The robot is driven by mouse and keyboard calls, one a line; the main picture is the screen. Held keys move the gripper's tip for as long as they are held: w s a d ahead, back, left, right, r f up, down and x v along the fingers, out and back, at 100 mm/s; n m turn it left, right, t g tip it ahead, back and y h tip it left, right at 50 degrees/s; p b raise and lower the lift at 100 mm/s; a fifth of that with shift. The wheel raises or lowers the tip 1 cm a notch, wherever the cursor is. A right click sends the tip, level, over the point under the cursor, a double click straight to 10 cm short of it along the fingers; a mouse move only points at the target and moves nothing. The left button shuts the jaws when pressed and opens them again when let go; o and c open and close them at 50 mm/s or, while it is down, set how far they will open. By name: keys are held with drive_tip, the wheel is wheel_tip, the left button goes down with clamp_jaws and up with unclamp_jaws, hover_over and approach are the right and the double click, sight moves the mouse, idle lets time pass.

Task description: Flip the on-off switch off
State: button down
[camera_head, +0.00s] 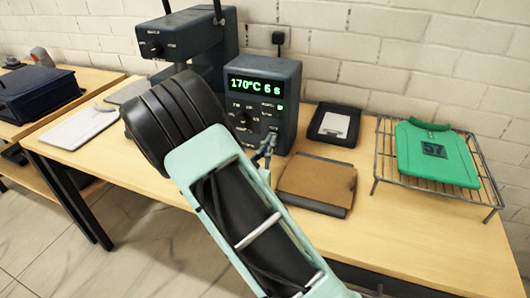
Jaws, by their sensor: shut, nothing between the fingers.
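The grey control box (283,84) stands on the table with its display (257,85) lit green, reading "170°C 6 s". A dark knob (240,119) and small labels are on its front, and a small green mark glows at the right. I cannot make out the on-off switch for certain; the lower front is partly covered by my arm. My gripper (271,139) shows small at the lower right of the box's front, shut and empty. It is close to the panel, but I cannot tell whether it touches.
A heat press (183,36) stands behind my arm at the left. To the right are a black tray (313,135), a brown pad (318,180) and a wire rack (492,198) with a folded green shirt (436,152). The right front of the wooden table is clear.

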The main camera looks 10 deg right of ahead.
idle(0.3)
drive_tip(key=shift+w+d+r+p, duration=0.25)
drive_tip(key=shift+w+r+p, duration=0.15)
drive_tip(key=shift+r+p, duration=0.3)
drive_tip(key=shift+p, duration=0.35)
drive_tip(key=shift+f, duration=0.3)
drive_tip(key=shift+r, duration=0.1)
